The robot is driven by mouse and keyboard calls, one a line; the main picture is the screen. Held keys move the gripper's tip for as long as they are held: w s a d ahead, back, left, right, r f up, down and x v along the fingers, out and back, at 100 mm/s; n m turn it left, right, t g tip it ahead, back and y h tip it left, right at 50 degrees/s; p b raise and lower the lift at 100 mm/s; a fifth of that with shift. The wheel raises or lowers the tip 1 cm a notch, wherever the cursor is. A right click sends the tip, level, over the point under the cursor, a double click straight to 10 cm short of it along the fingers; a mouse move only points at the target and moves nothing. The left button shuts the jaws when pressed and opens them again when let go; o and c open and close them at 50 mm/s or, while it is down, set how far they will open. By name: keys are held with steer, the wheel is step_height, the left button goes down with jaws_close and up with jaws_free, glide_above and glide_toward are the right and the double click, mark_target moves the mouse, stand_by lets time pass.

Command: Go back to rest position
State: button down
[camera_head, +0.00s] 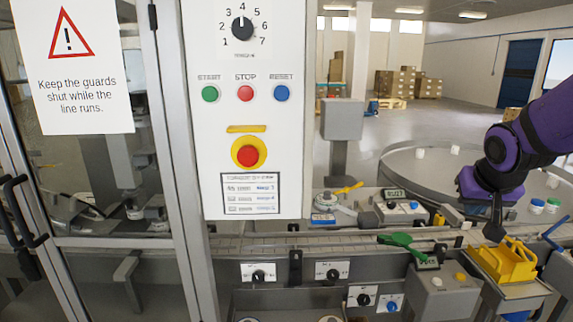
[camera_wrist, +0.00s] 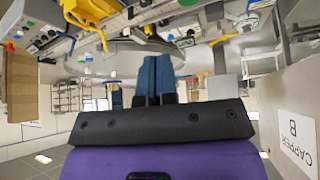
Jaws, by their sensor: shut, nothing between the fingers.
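My purple arm comes in from the right in the head view, and my gripper (camera_head: 495,222) points down above the machine ledge, close to a yellow holder (camera_head: 503,262). In the wrist view my gripper (camera_wrist: 155,62) shows two blue fingers pressed together with nothing between them. The wrist picture looks upside down. I see no object held.
A control panel (camera_head: 244,125) with a dial and coloured buttons stands left of centre. A glass guard door (camera_head: 105,180) is at the left. A green scoop (camera_head: 402,243) lies by the conveyor (camera_head: 300,243). A round table (camera_head: 400,165) stands behind my arm. Open floor lies beyond.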

steer(key=s+a+r+n+y, duration=0.1)
steer(key=s+a+r, duration=0.2)
steer(key=s, duration=0.7)
steer(key=s+a+r+n+g+y, duration=0.1)
steer(key=s+a+r, duration=0.3)
steer(key=s, duration=0.5)
steer(key=shift+s+n, duration=0.4)
steer(key=shift+n, duration=0.1)
steer(key=shift+d+r, duration=0.1)
steer(key=shift+d, duration=0.05)
